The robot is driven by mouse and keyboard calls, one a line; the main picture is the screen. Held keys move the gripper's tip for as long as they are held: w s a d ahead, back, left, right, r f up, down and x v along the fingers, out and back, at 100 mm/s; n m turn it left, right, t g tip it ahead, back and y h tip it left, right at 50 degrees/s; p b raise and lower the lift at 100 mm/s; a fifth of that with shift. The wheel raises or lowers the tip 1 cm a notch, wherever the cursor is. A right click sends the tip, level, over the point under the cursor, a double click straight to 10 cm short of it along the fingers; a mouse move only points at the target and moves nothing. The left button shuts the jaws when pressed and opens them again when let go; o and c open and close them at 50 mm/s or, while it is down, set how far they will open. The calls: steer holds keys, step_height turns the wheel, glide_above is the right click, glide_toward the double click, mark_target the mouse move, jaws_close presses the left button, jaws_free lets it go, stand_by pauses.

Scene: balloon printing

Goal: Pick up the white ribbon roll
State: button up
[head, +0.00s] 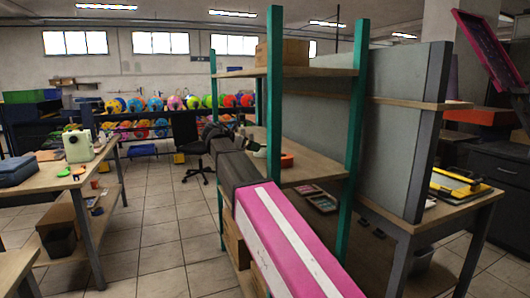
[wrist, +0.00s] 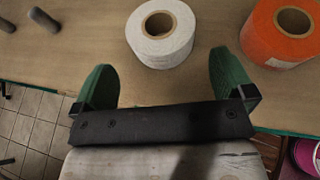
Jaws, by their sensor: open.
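The white ribbon roll (wrist: 160,48) lies flat on a wooden shelf board (wrist: 75,60) in the wrist view, with its brown core hole facing up. My gripper (wrist: 160,66) is open and empty, with one green finger to the lower left of the roll and the other to its lower right. I see no contact. In the head view my arm reaches to the shelf, and I cannot make out the white roll clearly there.
An orange roll (wrist: 280,38) stands close to the right of the right finger; it also shows on the shelf in the head view (head: 287,161). Two dark grey pegs (wrist: 42,20) are at the upper left. Green shelf posts (head: 354,120) stand beside my arm.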

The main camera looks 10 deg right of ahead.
steer(key=x, duration=0.8)
steer(key=c, duration=0.7)
steer(key=shift+c, duration=0.2)
steer(key=shift+r, duration=0.1)
steer(key=shift+r, duration=0.45)
steer(key=r, duration=0.3)
steer(key=shift+a+r, duration=0.3)
steer(key=shift+a, duration=0.05)
steer(key=s+a+r, duration=0.1)
steer(key=a+r, duration=0.5)
steer(key=a, duration=0.5)
